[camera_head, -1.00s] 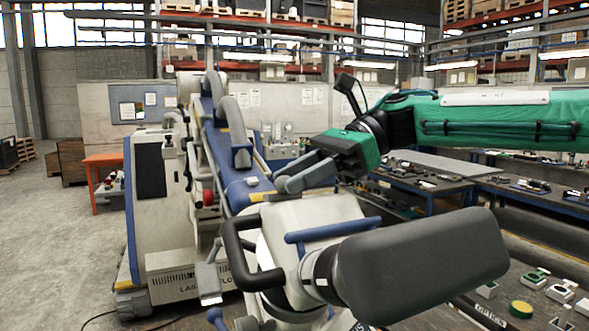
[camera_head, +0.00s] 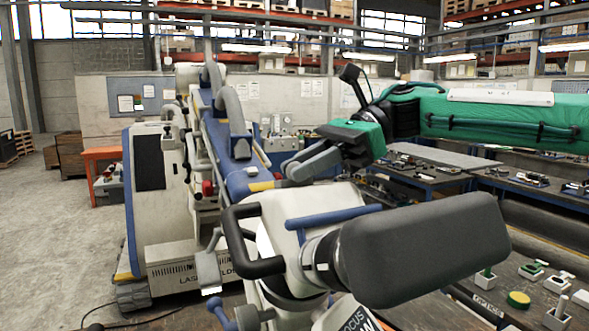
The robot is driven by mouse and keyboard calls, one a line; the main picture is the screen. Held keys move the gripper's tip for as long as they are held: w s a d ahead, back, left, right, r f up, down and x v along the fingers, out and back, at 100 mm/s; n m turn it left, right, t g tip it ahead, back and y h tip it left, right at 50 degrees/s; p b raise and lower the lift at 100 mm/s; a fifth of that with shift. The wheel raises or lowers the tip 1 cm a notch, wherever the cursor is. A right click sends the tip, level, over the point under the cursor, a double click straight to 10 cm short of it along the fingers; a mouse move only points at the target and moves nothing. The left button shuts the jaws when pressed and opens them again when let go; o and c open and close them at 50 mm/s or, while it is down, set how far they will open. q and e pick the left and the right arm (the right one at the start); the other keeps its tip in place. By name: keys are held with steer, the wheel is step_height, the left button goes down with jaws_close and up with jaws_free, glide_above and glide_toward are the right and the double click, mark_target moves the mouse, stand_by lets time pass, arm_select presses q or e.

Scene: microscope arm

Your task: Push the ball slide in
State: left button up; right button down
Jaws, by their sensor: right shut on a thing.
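The microscope arm is a long blue and white beam (camera_head: 228,148) running from the pale cabinet base towards me. It ends in a white head (camera_head: 290,222) with a black loop handle and a dark grey padded block (camera_head: 425,250). I cannot make out for sure which part is the ball slide. My right gripper (camera_head: 297,167), on a green-sleeved arm from the right, has its grey fingers shut just above the white head, beside the beam's yellow-marked end. What it grips is hidden by the fingers. My left gripper is not in view.
The pale cabinet base (camera_head: 160,200) stands on the left. Workbenches (camera_head: 420,180) with small tools lie behind and to the right. An orange table (camera_head: 100,154) stands at the far left. The concrete floor (camera_head: 55,230) on the left is clear.

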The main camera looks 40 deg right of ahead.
steer(key=shift+s+d, duration=0.2)
steer(key=shift+d, duration=0.6)
steer(key=c, duration=1.5)
jaws_free()
steer(key=shift+s+d+r+b, duration=0.1)
steer(key=shift+d+r+b, duration=0.05)
steer(key=shift+d+b, duration=0.2)
steer(key=b+v, duration=0.2)
steer(key=v, duration=1.1)
